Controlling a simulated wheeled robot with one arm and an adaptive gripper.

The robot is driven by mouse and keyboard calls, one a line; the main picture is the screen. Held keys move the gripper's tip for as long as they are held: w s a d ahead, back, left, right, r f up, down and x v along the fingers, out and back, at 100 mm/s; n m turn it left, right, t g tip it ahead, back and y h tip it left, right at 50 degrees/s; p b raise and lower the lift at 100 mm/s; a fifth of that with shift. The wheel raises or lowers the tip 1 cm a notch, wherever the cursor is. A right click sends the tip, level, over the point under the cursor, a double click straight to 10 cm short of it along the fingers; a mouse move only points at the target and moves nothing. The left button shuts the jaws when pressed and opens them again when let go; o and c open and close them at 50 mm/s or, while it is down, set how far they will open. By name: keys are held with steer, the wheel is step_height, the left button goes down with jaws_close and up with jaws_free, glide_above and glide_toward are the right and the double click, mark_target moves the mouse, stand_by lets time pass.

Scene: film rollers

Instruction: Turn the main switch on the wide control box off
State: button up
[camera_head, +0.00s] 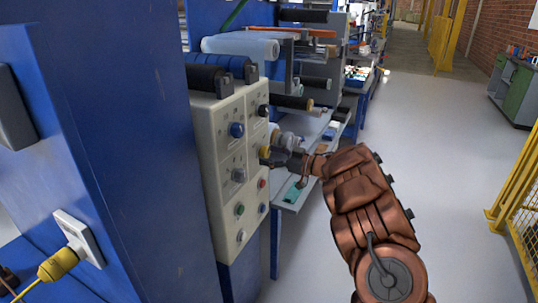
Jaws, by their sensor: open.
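The wide control box (206,150) is a cream panel on the blue machine, left of centre. It carries several knobs and buttons: a blue knob (237,130), a grey knob (238,175), a black knob (262,110), a green button (239,209) and a red button (262,184). A yellow piece (264,152) shows at the panel's right side, beside my gripper. My gripper (270,157) is open, its dark fingers pointing left at the panel by this yellow piece. Whether they touch it cannot be told. Which control is the main switch is not readable.
Rollers with film (240,46) stick out above and behind the box. A grey shelf (290,200) stands just behind my gripper. A yellow plug (58,265) with cable is at lower left. Grey floor (450,160) is free at right, bounded by a yellow fence (520,190).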

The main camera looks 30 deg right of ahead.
steer(key=shift+w+a, duration=0.2)
steer(key=shift+w, duration=0.15)
steer(key=shift+c, duration=0.2)
steer(key=c, duration=1.1)
